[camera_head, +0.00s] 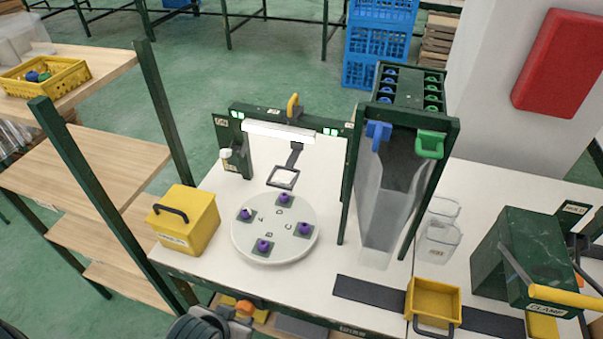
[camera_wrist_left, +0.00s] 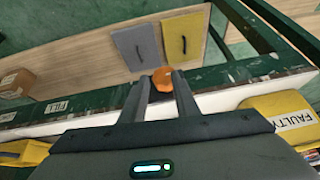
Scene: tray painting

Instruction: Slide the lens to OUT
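The lens (camera_head: 283,177) is a dark square frame on a dark arm, hanging in the head view from the green rail over the white turntable (camera_head: 238,240). A yellow handle (camera_head: 293,105) stands on the rail above it, near its middle. Small end labels on the rail are too small to read surely. My left gripper (camera_head: 232,312) is low at the table's front edge, well away from the lens. In the left wrist view its fingers (camera_wrist_left: 160,85) are apart, with an orange knob (camera_wrist_left: 162,79) showing near their tips.
Four purple-knobbed pieces sit on the turntable. A yellow box (camera_head: 190,225) stands left of it, and a tall clear chute (camera_head: 385,215) with blue and green handles right. A yellow bin (camera_head: 432,300) and a green clamp (camera_head: 515,265) stand further right. Green posts flank the table.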

